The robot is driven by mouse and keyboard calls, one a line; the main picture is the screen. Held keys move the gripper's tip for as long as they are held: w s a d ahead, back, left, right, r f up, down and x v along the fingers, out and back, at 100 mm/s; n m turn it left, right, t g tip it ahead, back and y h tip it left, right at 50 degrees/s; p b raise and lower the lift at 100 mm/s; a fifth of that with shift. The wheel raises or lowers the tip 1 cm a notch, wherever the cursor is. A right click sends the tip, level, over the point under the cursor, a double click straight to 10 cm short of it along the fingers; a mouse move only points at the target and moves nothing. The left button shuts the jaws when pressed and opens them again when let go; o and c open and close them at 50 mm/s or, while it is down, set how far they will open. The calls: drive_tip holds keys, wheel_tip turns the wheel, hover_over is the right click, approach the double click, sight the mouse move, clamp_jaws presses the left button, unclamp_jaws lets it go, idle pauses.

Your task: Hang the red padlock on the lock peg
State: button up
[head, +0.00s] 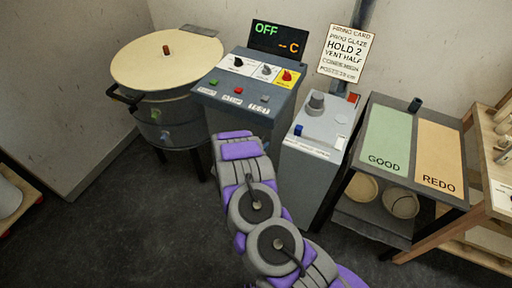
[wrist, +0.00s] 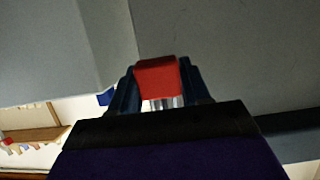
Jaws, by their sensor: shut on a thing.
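The red padlock (wrist: 157,76) is between the two dark fingers of my gripper (wrist: 159,88) in the wrist view, its red body toward the top and a shiny metal part below it. The gripper is shut on it. In the head view my arm reaches up to the front of the grey control cabinet (head: 240,92); the fingers and the padlock are hidden there. I cannot pick out the lock peg with certainty. A small blue part (head: 298,130) sits on the left edge of the lower grey box (head: 325,128), and a blue part (wrist: 105,97) also shows in the wrist view.
A round kiln (head: 165,60) with a pale lid and a dark handle stands left of the cabinet. A table with GOOD (head: 386,145) and REDO (head: 440,155) areas is at right, near a wooden rack (head: 490,150).

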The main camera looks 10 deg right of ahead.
drive_tip(key=shift+w+d, duration=0.25)
drive_tip(key=shift+d, duration=0.15)
drive_tip(key=shift+w+d+f+b, duration=0.15)
drive_tip(key=shift+w+f+b, duration=0.2)
drive_tip(key=shift+f, duration=0.5)
drive_tip(key=o, duration=1.1)
drive_tip(key=shift+o, duration=0.2)
drive_tip(key=p+v, duration=0.2)
drive_tip(key=v, duration=1.5)
drive_tip(key=shift+a+p, duration=0.3)
drive_tip(key=shift+a+r, duration=0.1)
